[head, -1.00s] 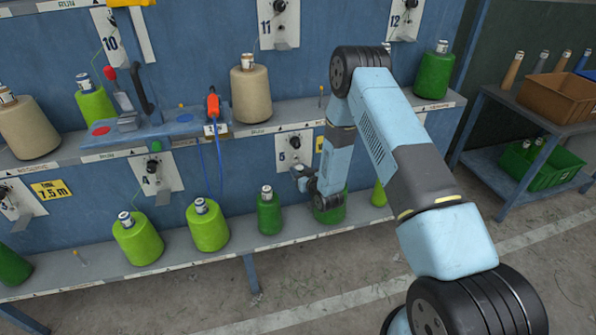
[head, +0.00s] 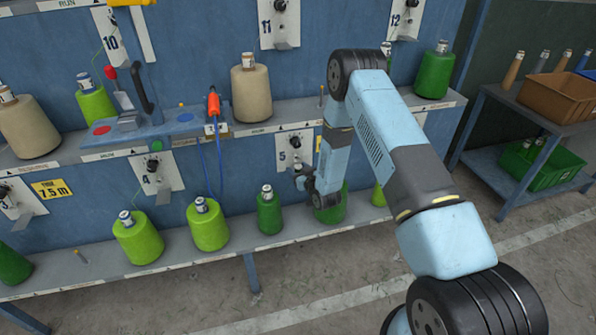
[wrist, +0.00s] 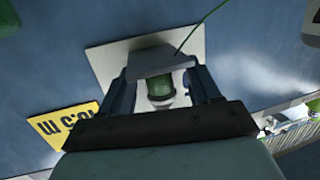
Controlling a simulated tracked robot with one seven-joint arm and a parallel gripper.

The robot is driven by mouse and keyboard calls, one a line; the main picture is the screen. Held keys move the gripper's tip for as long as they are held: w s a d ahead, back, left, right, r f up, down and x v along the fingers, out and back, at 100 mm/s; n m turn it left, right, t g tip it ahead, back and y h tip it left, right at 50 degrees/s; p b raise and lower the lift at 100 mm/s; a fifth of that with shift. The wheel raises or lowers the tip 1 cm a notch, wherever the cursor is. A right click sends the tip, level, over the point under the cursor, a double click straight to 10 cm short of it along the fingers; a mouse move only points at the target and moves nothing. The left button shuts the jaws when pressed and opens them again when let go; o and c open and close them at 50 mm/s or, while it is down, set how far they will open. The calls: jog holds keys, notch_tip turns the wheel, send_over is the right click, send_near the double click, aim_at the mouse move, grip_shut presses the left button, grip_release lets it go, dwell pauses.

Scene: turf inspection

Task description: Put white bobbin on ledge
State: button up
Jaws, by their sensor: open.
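No plainly white bobbin shows. The palest are two cream bobbins on the upper ledge (head: 292,118), one at the centre (head: 250,92) and one at the far left (head: 30,128). The lower ledge (head: 225,257) carries several green bobbins. My gripper (wrist: 160,88) is open in the wrist view, facing a pale plate on the blue wall. A small white and green cylinder (wrist: 160,92) shows between its fingers; I cannot tell whether they touch it.
Numbered plates, such as plate 5 (head: 294,150), line the wall. A side table at right holds a brown crate (head: 560,95) and a green crate (head: 545,168). The floor in front is clear.

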jog(key=shift+r, duration=0.1)
jog(key=v, duration=1.2)
jog(key=w+d+r+g+h, duration=0.1)
jog(key=w+d+r, duration=0.15)
jog(key=r, duration=0.55)
jog(key=w+d+r+g+h, duration=0.1)
jog(key=w+d+r+h, duration=0.15)
jog(key=r, duration=0.65)
jog(key=s+d+r+m+g+h, duration=0.1)
jog(key=s+d+r, duration=0.15)
jog(key=r, duration=0.45)
jog(key=s+d+r+m+g+h, duration=0.1)
jog(key=s+d+r, duration=0.1)
jog(key=d+r, duration=0.35)
jog(key=s+d+r+m+g+h, duration=0.2)
jog(key=s+d+r, duration=0.2)
jog(key=s+r, duration=0.95)
jog(key=s+d+r+m+g, duration=0.1)
jog(key=s+r, duration=0.1)
jog(key=s, duration=0.9)
jog(key=s+r+g, duration=0.1)
jog(key=s+r, duration=0.2)
jog(key=s, duration=0.8)
jog(key=shift+d+m+g, duration=0.4)
